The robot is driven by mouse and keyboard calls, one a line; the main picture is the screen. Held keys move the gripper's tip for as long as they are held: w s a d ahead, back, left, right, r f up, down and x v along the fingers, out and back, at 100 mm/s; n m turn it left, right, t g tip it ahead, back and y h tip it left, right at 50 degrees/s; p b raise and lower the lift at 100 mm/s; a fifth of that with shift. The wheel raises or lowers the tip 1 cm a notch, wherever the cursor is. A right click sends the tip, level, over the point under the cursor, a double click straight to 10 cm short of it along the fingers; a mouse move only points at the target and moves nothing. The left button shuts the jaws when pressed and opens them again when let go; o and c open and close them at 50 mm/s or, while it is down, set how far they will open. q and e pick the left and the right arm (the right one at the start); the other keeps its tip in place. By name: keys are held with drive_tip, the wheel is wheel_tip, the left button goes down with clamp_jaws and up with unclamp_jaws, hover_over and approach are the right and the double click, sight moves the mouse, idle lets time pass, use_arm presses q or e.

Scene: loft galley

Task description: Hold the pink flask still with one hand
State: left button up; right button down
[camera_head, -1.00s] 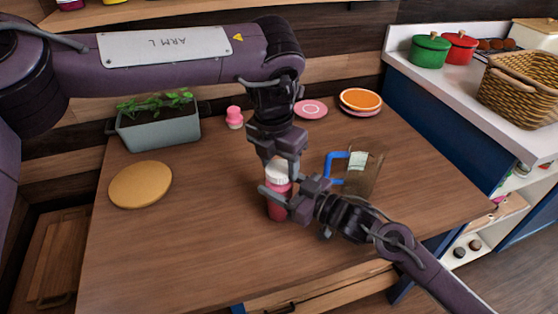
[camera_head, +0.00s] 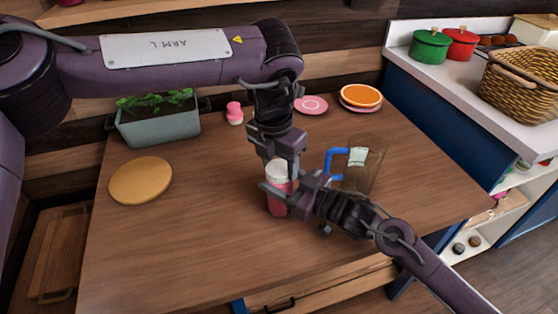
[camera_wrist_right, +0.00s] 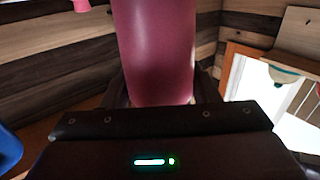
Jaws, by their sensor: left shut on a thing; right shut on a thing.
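The pink flask (camera_head: 277,205) with a white lid (camera_head: 276,172) stands upright on the wooden table. It also fills the upper middle of the right wrist view (camera_wrist_right: 155,50). My right gripper (camera_head: 283,195) comes in from the right and is shut on the flask's body. My left gripper (camera_head: 280,172) points down from above and is shut at the flask's white lid. The fingers of both grippers partly cover the flask.
A round wooden board (camera_head: 140,181), a grey planter (camera_head: 160,129), a small pink object (camera_head: 234,113) and plates (camera_head: 311,105) lie further off. The table's front left is clear.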

use_arm(q)
drive_tip(key=m, duration=0.5)
drive_tip(key=shift+g, duration=0.3)
drive_tip(key=m, duration=0.6)
drive_tip(key=shift+w+g+h, duration=0.15)
drive_tip(key=shift+g+h, duration=0.15)
drive_tip(key=m, duration=0.4)
drive_tip(key=shift+m+g, duration=0.3)
drive_tip(key=shift+m, duration=0.1)
drive_tip(key=m, duration=0.5)
drive_tip(key=o, duration=1)
drive_tip(key=shift+o, duration=0.2)
wheel_tip(320, 180, up, 12)
drive_tip(key=w, duration=0.1)
drive_tip(key=shift+a, duration=0.45)
drive_tip(key=shift+w+f, duration=0.1)
